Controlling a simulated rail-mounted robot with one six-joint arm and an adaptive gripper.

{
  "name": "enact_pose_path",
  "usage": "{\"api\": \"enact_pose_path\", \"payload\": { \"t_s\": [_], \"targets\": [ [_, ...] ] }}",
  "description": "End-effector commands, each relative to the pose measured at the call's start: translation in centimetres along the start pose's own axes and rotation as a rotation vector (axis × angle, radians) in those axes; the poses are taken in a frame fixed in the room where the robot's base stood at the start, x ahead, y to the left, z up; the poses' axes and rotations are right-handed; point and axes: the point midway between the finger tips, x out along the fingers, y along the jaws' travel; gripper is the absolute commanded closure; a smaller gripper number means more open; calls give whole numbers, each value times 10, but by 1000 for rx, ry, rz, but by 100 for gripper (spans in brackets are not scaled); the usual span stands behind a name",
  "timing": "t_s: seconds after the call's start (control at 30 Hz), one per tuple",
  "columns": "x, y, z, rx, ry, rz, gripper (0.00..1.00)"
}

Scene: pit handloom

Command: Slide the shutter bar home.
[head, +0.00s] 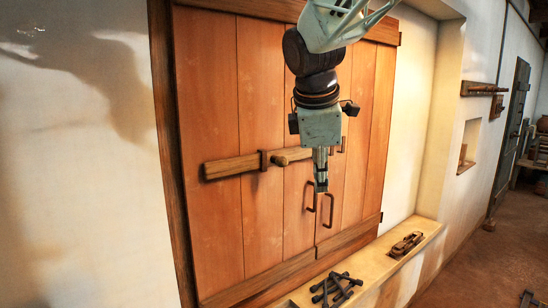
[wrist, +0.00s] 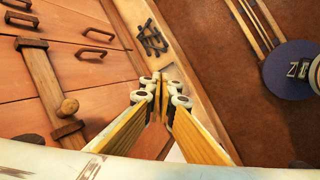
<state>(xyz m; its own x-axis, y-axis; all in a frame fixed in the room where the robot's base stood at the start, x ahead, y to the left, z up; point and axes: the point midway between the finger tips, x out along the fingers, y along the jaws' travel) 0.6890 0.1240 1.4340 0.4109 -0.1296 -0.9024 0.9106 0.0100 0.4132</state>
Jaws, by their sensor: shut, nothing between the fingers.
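The wooden shutter bar (head: 235,165) lies across the closed plank shutters (head: 205,100) in the head view. It passes through a dark bracket (head: 263,160), with a round knob (head: 280,158) just right of it. The wrist view shows the bar (wrist: 45,85), its knob (wrist: 68,106), and a second bracket (wrist: 31,43) at the bar's far end. I cannot tell whether the bar is inside that bracket. My gripper (head: 321,187) is shut and empty, pointing down, right of the knob. Its fingers (wrist: 166,82) show in the wrist view, apart from the bar. My gripper hides the bar's right part in the head view.
Two dark pull handles (head: 328,212) stick out below the bar, close to my gripper. Dark metal parts (head: 337,287) and a wooden item (head: 406,244) lie on the sill (head: 375,270). A round purple-grey object (wrist: 290,70) lies on the brown floor.

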Motion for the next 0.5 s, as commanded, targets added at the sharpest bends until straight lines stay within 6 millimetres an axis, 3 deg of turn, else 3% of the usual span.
{"api": "enact_pose_path", "payload": {
  "t_s": [0.27, 0.5],
  "targets": [
    [14, 41, -33, -176, -11, 18, 100],
    [-3, 65, -66, -414, -71, 29, 100]
  ]
}}
